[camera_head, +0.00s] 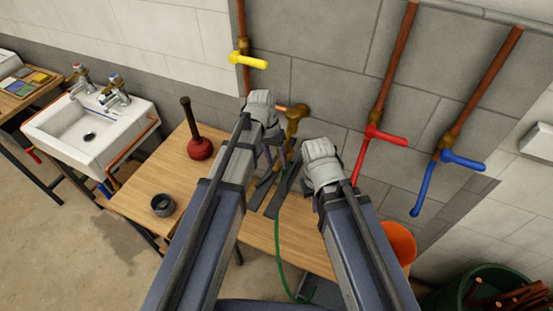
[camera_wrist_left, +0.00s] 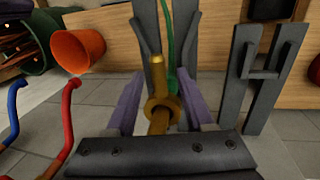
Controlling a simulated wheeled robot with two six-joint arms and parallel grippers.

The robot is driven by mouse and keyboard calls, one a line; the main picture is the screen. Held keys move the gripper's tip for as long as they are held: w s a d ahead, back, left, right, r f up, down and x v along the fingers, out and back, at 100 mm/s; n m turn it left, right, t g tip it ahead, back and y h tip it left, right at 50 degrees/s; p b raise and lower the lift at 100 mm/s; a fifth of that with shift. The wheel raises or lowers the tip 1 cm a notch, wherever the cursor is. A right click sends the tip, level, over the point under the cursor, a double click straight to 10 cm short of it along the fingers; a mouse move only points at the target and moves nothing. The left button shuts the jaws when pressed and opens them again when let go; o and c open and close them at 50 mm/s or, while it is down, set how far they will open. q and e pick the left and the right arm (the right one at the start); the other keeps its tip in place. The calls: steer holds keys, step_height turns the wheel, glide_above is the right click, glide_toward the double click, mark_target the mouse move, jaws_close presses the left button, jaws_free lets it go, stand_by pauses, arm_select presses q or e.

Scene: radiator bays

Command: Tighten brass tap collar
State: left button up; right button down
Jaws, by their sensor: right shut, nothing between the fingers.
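The brass tap (camera_head: 296,113) comes out from the wall. In the left wrist view its brass collar (camera_wrist_left: 162,110) is near the centre, with the spout pointing away. My left gripper (camera_head: 273,152) is at the tap. Its two purple fingers (camera_wrist_left: 160,100) stand on either side of the collar, with a gap that shows on both sides, so it looks open. My right gripper (camera_head: 320,165) is to the right of the tap, shut and empty; its fingers are mostly hidden from the head camera. A green hose (camera_head: 277,240) runs below the tap.
The wooden bench also carries a red plunger (camera_head: 200,148) and a dark ring (camera_head: 163,205). Yellow (camera_head: 249,61), red (camera_head: 385,134) and blue (camera_head: 462,160) pipe handles stick out from the wall. An orange bucket (camera_head: 399,241) is at right.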

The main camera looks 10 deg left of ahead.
arm_select(q)
steer(key=shift+r, duration=0.1)
step_height(320, 180, up, 8)
steer(key=a+p, duration=0.1)
steer(key=p, duration=0.6)
steer(key=shift+w+a+f+p, duration=0.2)
steer(key=shift+a+f+p, duration=0.05)
steer(key=shift+p, duration=0.1)
steer(key=s+d+f+y+b, duration=0.1)
steer(key=s+f+b, duration=0.2)
steer(key=s, duration=0.2)
steer(key=s+f+y+b, duration=0.1)
steer(key=s+f+b, duration=0.3)
steer(key=s, duration=0.1)
steer(key=s+d+f+y+b, duration=0.1)
steer(key=s+f+b, duration=0.2)
steer(key=s+f, duration=0.1)
steer(key=shift+s+d+b, duration=0.3)
steer(key=shift+s+d, duration=0.05)
steer(key=shift+s, duration=0.1)
steer(key=shift+s+t, duration=0.3)
steer(key=shift+s, duration=0.05)
